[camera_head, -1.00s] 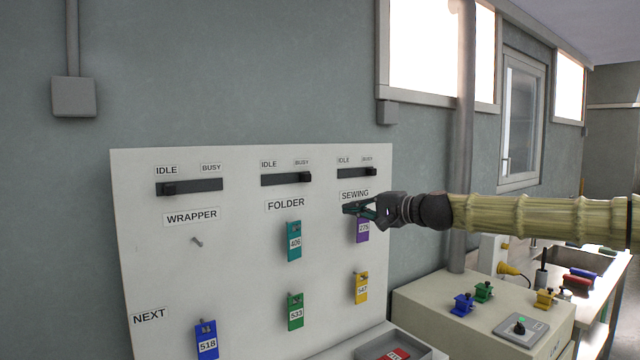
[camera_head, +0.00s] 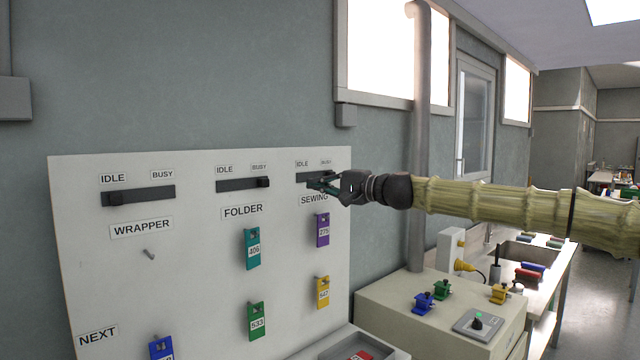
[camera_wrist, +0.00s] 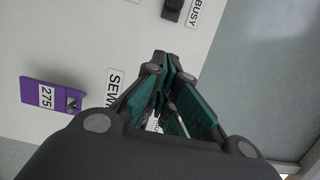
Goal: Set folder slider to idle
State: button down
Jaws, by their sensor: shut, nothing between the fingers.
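The folder slider (camera_head: 240,185) is a dark horizontal track on the white board (camera_head: 195,290), above the FOLDER label (camera_head: 243,211). Its black knob (camera_head: 263,183) sits at the right end, under BUSY. My gripper (camera_head: 312,184) is shut and empty, to the right of the folder slider, in front of the sewing slider (camera_head: 304,177) and partly hiding it. In the wrist view my closed fingers (camera_wrist: 166,65) point at the board, and a dark slider knob (camera_wrist: 172,10) shows beyond them near a BUSY label. The folder knob is not clearly seen there.
The wrapper slider (camera_head: 139,195) has its knob at the left, under IDLE. Numbered tags hang below, including teal 406 (camera_head: 252,249) and purple 275 (camera_head: 322,230). A vertical pipe (camera_head: 418,150) and a beige cabinet (camera_head: 400,297) stand to the right.

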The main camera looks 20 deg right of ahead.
aim_at(264, 183)
jog(key=shift+p+x, duration=1.15)
jog(key=shift+x, duration=2.7)
jog(key=shift+a+r, duration=0.1)
jog(key=shift+a, duration=0.25)
jog(key=shift+s+a+p, duration=0.25)
jog(key=shift+a+p, duration=0.15)
jog(key=shift+a, duration=0.2)
jog(key=shift+s+a+p, duration=0.25)
jog(key=shift+a+p, duration=0.15)
jog(key=shift+a, duration=0.2)
jog(key=shift+s+a, duration=0.1)
jog(key=shift+a, duration=0.3)
jog(key=s+a+b, duration=0.1)
jog(key=a+b, duration=0.1)
jog(key=a, duration=0.1)
jog(key=s+a+b, duration=0.1)
jog(key=a+b, duration=0.1)
jog(key=a, duration=0.1)
jog(key=s+a+b, duration=0.1)
jog(key=a+b, duration=0.1)
jog(key=a, duration=0.1)
jog(key=shift+s+a+f, duration=0.15)
jog(key=shift+s+f, duration=0.05)
jog(key=shift+s+a+r, duration=0.1)
jog(key=shift+s+a, duration=0.05)
jog(key=shift+a, duration=0.2)
jog(key=shift+d, duration=0.15)
